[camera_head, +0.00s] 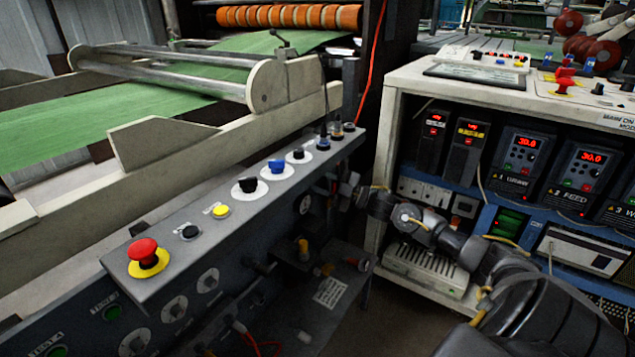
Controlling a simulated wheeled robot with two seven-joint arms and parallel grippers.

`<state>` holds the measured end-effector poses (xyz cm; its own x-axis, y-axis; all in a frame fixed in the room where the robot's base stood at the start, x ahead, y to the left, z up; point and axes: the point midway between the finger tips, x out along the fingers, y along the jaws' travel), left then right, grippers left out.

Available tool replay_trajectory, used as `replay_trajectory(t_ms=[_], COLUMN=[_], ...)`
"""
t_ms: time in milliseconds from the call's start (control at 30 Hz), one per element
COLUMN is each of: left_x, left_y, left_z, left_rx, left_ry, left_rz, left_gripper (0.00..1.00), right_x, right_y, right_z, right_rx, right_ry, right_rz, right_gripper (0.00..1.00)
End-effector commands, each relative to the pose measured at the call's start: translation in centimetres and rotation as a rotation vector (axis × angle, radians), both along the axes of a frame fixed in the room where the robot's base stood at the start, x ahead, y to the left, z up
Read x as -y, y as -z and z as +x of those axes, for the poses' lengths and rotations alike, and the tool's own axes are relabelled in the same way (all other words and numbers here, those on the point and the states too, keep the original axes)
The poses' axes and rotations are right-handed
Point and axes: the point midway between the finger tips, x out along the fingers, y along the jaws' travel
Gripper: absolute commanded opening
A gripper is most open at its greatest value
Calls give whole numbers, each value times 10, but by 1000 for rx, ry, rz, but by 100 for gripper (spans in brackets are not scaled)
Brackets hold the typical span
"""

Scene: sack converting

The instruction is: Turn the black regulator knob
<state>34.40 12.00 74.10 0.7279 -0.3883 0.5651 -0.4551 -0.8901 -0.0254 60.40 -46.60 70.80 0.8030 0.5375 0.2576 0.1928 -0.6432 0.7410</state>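Several knobs and buttons sit along the sloped top of the grey control panel (170,262). Two of the knobs are black: one on a white round plate (248,186) in the middle and one on a white plate (298,155) further back, with a blue knob (276,167) between them. I cannot tell which black knob is the regulator. My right arm comes in from the lower right, and its gripper (337,187) is at the far end of the panel's right side, low beside the edge. Its fingers are small and dark against the panel, so their opening is unclear. My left gripper is out of view.
A red mushroom button (143,250) on a yellow base stands at the panel's near end. A cream cabinet (390,130) with drive units is on the right. Rollers and green sheet (90,125) lie behind the panel. A narrow gap separates panel and cabinet.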

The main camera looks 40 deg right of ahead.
Motion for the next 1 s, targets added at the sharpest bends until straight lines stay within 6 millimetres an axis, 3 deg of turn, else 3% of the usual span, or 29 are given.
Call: replay_trajectory(t_ms=[333, 833, 867, 1000], left_x=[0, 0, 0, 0], left_y=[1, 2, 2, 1], left_z=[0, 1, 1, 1], left_rx=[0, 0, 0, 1], left_ry=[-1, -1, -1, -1], left_rz=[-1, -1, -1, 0], left_gripper=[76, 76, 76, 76], right_x=[0, -1, -1, 0], right_y=[0, 1, 1, 0], right_z=[0, 0, 0, 0], right_rx=[32, 36, 36, 37], right_ry=[-3, -4, -4, -4], right_rz=[-116, -131, -131, -131], right_gripper=[7, 7, 31, 49])
